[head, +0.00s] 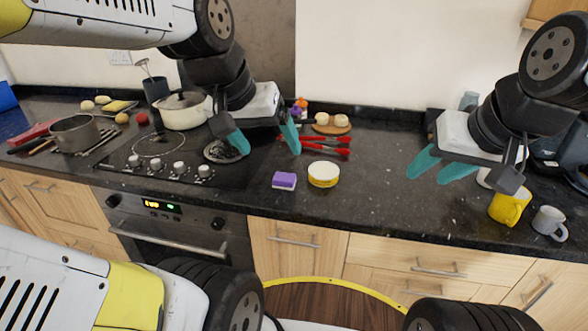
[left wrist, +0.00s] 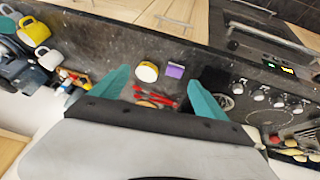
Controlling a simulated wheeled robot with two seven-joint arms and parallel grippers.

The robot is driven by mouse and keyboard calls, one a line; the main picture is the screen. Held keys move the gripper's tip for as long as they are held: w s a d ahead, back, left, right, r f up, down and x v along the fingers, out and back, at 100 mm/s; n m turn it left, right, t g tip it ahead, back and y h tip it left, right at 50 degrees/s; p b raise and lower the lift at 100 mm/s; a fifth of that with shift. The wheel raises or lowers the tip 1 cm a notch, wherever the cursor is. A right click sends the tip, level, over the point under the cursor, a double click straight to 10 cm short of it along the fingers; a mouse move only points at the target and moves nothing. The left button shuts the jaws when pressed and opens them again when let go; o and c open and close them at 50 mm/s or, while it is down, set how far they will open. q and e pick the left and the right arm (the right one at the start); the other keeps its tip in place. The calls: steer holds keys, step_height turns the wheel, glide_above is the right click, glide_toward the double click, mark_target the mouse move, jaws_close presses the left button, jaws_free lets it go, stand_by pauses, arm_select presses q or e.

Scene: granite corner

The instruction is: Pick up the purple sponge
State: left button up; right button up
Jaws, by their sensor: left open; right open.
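The purple sponge (head: 284,180) lies on the dark granite counter near its front edge, just left of a round yellow-and-white tub (head: 323,174). The sponge has a pale lower layer. In the left wrist view the sponge (left wrist: 175,71) shows between the fingers, beyond their tips, beside the tub (left wrist: 147,72). My left gripper (head: 268,145) is open and empty, above the counter and behind the sponge in the head view. My right gripper (head: 440,172) is open and empty above the counter at the right, well away from the sponge.
Red-handled utensils (head: 325,145) lie behind the tub. A stove with a white pot (head: 183,111) stands left. A yellow mug (head: 509,206) and grey mug (head: 549,223) stand at the right. The counter right of the tub is clear.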

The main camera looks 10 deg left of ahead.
arm_select(q)
steer(key=w+a+f+g, duration=0.1)
steer(key=w+f+g, duration=0.3)
steer(key=w, duration=0.8)
steer(key=g+y, duration=0.1)
steer(key=y, duration=0.1)
glide_above(284, 177)
steer(key=f, duration=1.1)
steer(key=shift+w+a+f, duration=0.15)
steer(key=shift+w, duration=0.1)
steer(key=f, duration=0.8)
steer(key=shift+s+d, duration=0.15)
steer(key=shift+d, duration=0.05)
steer(key=c, duration=1.6)
steer(key=shift+r, duration=0.1)
steer(key=shift+r, duration=0.1)
